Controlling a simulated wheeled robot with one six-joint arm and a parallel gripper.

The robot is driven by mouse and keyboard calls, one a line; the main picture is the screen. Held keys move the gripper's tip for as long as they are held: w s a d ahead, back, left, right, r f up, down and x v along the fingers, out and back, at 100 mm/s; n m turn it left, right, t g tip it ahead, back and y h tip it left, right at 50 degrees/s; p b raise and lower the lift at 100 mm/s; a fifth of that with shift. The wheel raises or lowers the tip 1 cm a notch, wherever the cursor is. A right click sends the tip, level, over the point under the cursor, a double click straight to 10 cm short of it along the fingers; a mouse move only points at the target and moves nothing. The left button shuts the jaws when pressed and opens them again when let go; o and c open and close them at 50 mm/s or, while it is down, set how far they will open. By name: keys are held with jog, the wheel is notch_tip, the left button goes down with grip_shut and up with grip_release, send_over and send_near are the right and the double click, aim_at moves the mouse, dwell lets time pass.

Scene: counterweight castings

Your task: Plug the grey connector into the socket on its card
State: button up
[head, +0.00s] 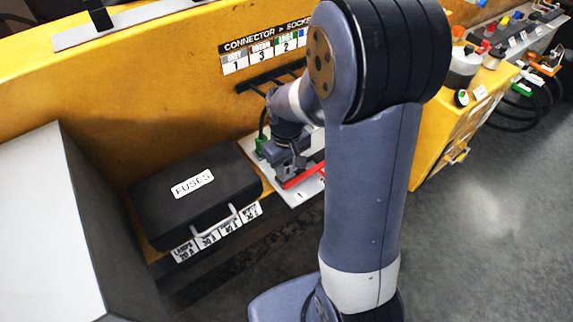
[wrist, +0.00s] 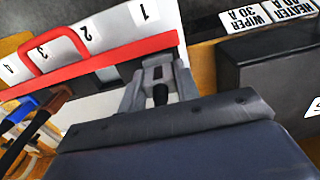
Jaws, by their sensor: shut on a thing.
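My gripper (wrist: 158,68) is shut on the grey connector (wrist: 158,77), whose dark cable end shows between the fingers. In the head view my gripper (head: 287,163) is low over the white socket strip (head: 299,198), at its end marked 1. The wrist view shows the strip's numbers 1 to 4 (wrist: 112,24). The socket at 1 is hidden by the fingers, and I cannot tell whether the connector touches it. The card (head: 262,54) on the yellow wall has a first column, seemingly grey, with a 1.
A red bar with a looped handle (wrist: 45,66) runs along the strip. Blue (wrist: 22,108) and brown (wrist: 55,100) connectors sit beyond it. A green connector (head: 262,144) is behind my gripper. A black fuse box (head: 196,197) stands close on the left.

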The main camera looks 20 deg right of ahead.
aim_at(286, 165)
jog(key=shift+f, duration=0.3)
jog(key=o, duration=1.1)
notch_tip(286, 165, up, 11)
jog(key=shift+f, duration=0.1)
